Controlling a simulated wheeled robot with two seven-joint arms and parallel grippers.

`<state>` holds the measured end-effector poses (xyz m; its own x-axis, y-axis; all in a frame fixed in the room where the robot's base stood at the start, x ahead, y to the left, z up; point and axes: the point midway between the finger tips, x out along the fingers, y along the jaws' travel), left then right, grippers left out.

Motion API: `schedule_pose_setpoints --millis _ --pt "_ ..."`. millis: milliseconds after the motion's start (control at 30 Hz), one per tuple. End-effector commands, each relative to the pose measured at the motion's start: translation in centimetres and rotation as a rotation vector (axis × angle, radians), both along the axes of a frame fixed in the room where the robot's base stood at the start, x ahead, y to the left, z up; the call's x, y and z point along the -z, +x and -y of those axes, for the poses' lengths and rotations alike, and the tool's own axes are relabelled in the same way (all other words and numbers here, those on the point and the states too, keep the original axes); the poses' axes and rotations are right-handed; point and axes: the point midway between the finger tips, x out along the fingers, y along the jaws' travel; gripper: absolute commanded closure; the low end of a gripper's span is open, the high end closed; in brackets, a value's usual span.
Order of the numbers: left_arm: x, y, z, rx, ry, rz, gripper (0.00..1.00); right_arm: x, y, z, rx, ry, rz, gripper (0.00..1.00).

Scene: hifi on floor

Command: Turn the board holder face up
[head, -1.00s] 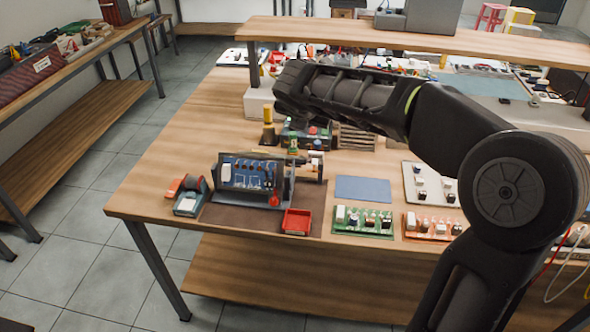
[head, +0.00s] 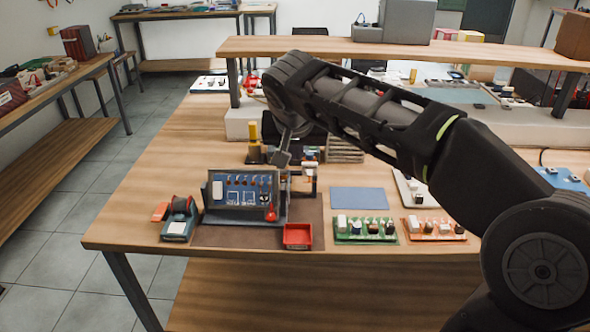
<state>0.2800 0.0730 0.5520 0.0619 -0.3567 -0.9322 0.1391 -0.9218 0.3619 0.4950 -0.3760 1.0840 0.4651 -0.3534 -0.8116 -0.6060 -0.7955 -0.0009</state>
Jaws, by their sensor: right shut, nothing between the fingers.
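The board holder (head: 228,205) stands on a brown mat (head: 215,236) near the front left of the workbench. It carries a blue circuit board (head: 241,190) whose component side faces me, tilted back steeply. A red knob (head: 270,212) shows at its lower right. My right gripper (head: 283,160) points down by the holder's upper right corner, small and dark. Its fingers look closed with nothing held; I cannot tell whether it touches the frame. My right forearm crosses the view from the right. My left gripper is out of view.
A red tray (head: 298,235) sits at the mat's front right, and a solder spool stand (head: 178,222) at its left. A blue pad (head: 359,198), a green board (head: 364,229) and an orange board (head: 433,229) lie to the right. A raised shelf (head: 400,50) spans the back.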

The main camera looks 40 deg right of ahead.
Motion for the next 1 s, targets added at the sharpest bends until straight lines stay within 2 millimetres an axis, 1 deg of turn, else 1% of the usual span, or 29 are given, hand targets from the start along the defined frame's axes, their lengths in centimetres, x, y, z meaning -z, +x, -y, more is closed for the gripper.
schedule_pose_setpoints --millis 267,467,667,1000 --pt "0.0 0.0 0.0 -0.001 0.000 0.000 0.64 0.0 0.0 0.0 0.001 0.000 0.001 1.00" --pt "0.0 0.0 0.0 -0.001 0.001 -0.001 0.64 0.7 0.4 0.3 0.001 -0.001 0.000 1.00" --pt "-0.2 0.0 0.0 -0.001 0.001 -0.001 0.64 2.8 1.6 1.2 0.000 0.000 -0.004 1.00" --pt "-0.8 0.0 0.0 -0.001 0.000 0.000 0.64 8.3 4.7 3.6 0.000 0.000 -0.004 1.00"
